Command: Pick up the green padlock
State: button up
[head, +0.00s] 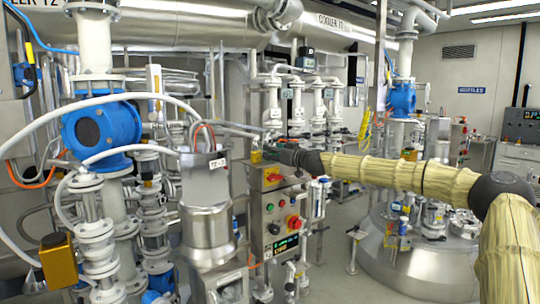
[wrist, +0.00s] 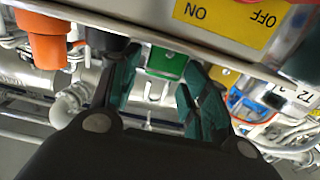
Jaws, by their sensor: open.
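The green padlock (wrist: 166,62) shows in the wrist view as a green block below the edge of a grey panel, between my gripper's fingers. A pale shackle-like loop shows just below it, partly unclear. My gripper (wrist: 160,80) is open, with one dark teal finger on each side of the padlock. I cannot tell whether either finger touches it. In the head view my gripper (head: 268,152) is at the top of the control box (head: 283,212), and a small green patch shows beside it. The padlock is not clearly made out there.
A yellow ON/OFF label (wrist: 225,20) is on the panel close to my gripper. An orange cylindrical part (wrist: 46,40) and a black one sit left of the fingers. A metal vessel (head: 207,215) stands left of the control box, and pipes crowd behind it.

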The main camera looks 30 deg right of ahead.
jog(key=shift+w+a, duration=0.1)
jog(key=shift+w, duration=0.2)
jog(key=c, duration=0.7)
jog(key=shift+r, duration=0.15)
